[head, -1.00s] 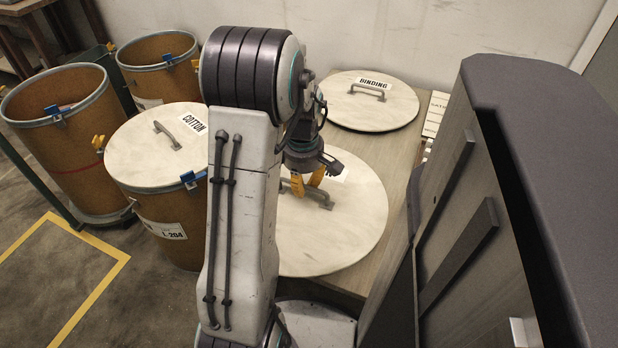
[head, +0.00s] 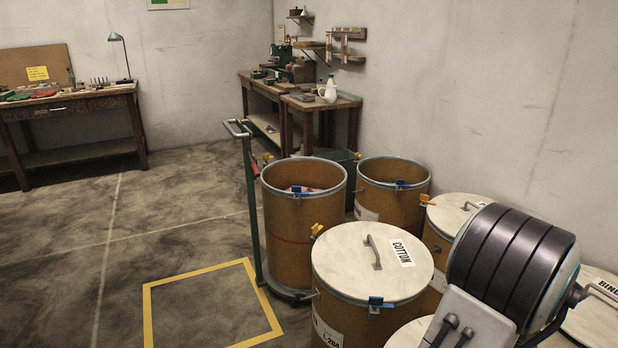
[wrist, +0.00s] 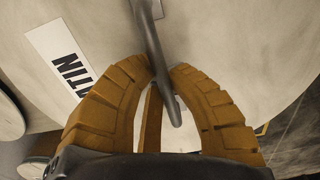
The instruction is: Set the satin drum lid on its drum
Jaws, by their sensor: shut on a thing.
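My gripper (wrist: 162,76) is shut on the bar handle (wrist: 150,32) of a pale lid (wrist: 235,40) in the wrist view. The lid's label (wrist: 62,58) is partly cut off and shows "TIN", so this looks like the satin lid. In the head view my gripper is out of sight. Two drums stand open: one with a red stripe (head: 300,222) and some contents inside, and one behind it (head: 393,190). No satin mark is readable on either. A pale edge (head: 408,335) low in the head view may be the held lid.
The cotton drum's lid (head: 345,258) is on, with its blue clamp (head: 380,304). Another lidded drum (head: 458,213) stands behind it. The binding lid (head: 598,318) lies at the right. A green trolley post (head: 254,205) stands left of the striped drum. The yellow-marked floor square (head: 210,305) is empty.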

